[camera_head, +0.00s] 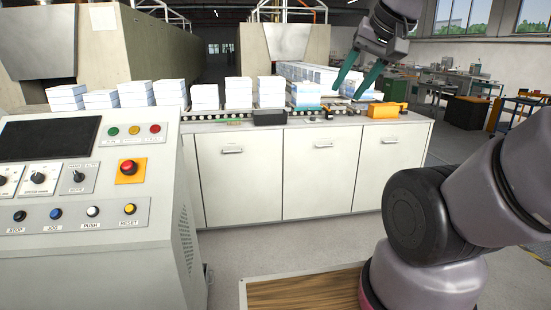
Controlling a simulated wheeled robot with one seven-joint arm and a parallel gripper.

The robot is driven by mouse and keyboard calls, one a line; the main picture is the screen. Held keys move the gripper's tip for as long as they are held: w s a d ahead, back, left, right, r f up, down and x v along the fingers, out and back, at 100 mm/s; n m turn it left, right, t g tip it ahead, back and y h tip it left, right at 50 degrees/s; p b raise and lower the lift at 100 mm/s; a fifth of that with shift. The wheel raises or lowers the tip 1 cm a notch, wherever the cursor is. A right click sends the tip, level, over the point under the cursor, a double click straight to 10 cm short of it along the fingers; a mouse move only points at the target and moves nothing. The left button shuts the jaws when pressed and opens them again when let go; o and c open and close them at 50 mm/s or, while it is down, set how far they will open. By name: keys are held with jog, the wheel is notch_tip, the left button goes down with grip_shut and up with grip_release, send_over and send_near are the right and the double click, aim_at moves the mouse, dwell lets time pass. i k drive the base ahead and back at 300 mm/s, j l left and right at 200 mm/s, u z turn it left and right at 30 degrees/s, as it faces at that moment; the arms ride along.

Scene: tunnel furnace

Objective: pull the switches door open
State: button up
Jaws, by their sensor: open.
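A long white cabinet under the conveyor has three large door panels: a left door (238,185), a middle door (320,180) and a right door (388,170). All three look shut, each with a small handle near its top: left handle (232,150), middle handle (323,144), right handle (391,139). No label shows which is the switches door. My gripper (349,91) is at the upper right, with teal fingers spread apart and pointing down. It is open and empty, appearing above the conveyor and apart from the doors.
A grey control console (90,210) with buttons and knobs fills the left front. Stacks of white boxes (205,97) line the conveyor (215,117), with an orange device (384,110) at its right. A wood-topped board (305,290) lies at the front. Grey floor (270,245) before the cabinet is clear.

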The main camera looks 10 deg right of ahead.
aim_at(385, 150)
jog(key=i+l, duration=0.3)
jog(key=l, duration=0.2)
jog(key=i+l, duration=0.3)
jog(key=l, duration=0.2)
jog(key=i+l, duration=0.65)
jog(key=l, duration=0.3)
jog(key=i+l, duration=0.3)
jog(key=l, duration=0.2)
jog(key=i+l, duration=0.3)
jog(key=l, duration=0.2)
jog(key=i+l, duration=0.9)
jog(key=z, duration=0.05)
